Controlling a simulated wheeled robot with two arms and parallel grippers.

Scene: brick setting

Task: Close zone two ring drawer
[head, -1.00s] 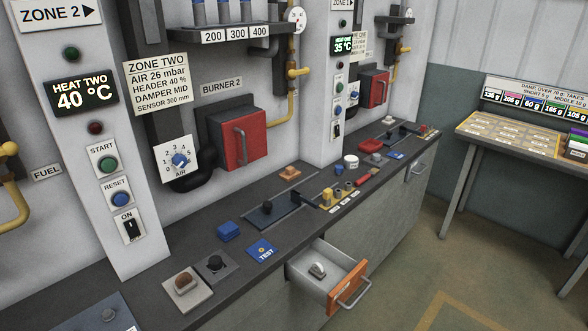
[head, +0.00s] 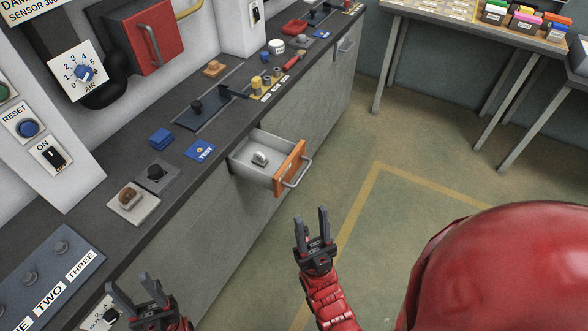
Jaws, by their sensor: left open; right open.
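The drawer (head: 246,174) under the counter is pulled open and has an orange front (head: 289,167) with a metal bar handle (head: 299,172). A small silvery ring-like item (head: 260,158) lies inside it. My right gripper (head: 311,222) is open and empty, in front of and below the drawer, apart from its handle. My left gripper (head: 134,293) is open and empty at the lower left, near the counter's front edge. The Zone Two sign is out of view now.
The dark counter (head: 100,205) carries a blue block (head: 161,138), a blue TEST card (head: 201,150), a black knob plate (head: 157,175) and a brown-knobbed plate (head: 132,201). A labelled panel (head: 45,275) is at left. The floor (head: 370,220) before the drawer is clear.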

